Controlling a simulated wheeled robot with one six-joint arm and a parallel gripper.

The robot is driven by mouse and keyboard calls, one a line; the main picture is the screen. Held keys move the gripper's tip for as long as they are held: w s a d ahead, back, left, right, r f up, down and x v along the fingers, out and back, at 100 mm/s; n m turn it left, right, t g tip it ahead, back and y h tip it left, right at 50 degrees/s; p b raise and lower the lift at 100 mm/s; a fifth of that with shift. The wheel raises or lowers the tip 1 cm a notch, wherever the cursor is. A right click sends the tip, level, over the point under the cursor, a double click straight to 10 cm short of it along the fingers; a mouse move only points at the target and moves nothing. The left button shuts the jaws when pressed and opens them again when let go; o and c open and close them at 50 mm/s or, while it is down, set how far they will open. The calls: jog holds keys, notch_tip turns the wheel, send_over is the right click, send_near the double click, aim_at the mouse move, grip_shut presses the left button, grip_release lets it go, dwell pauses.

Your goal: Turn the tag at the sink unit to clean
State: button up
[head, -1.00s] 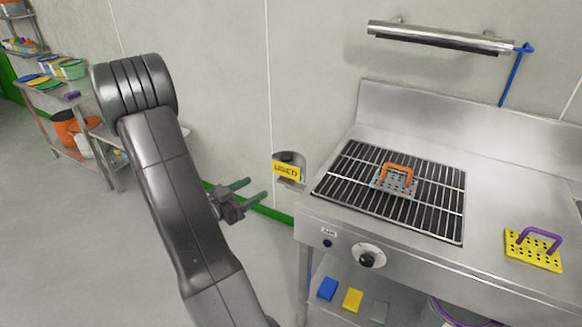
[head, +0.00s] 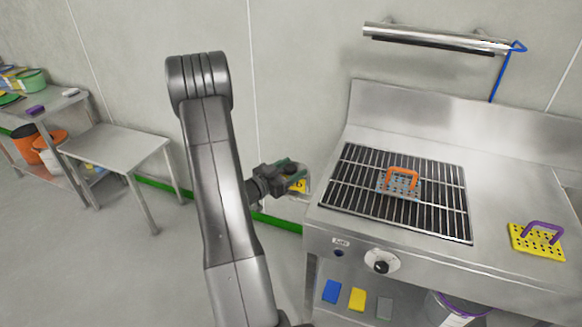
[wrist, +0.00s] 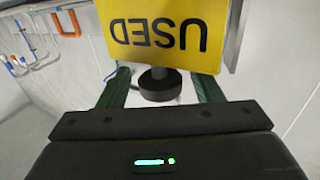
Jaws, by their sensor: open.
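The yellow tag (wrist: 165,32) reads USED, upside down in the wrist view, and fills the top of that picture. It hangs at the left side of the sink unit (head: 330,226). In the head view the tag (head: 299,185) is mostly hidden by my gripper. A dark round knob (wrist: 160,85) sits at the tag. My gripper (wrist: 160,92) is open, with its two green fingers on either side of the knob. I cannot tell whether the fingers touch it. In the head view my gripper (head: 287,176) is right at the tag.
A grate (head: 400,190) with an orange-handled perforated block (head: 399,181) is on the unit. A yellow block with a purple handle (head: 537,241) lies at right. A dial (head: 381,263) is on the unit's front. A small steel table (head: 115,143) stands at left.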

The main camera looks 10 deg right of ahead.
jog(key=shift+d, duration=0.15)
jog(key=c, duration=1)
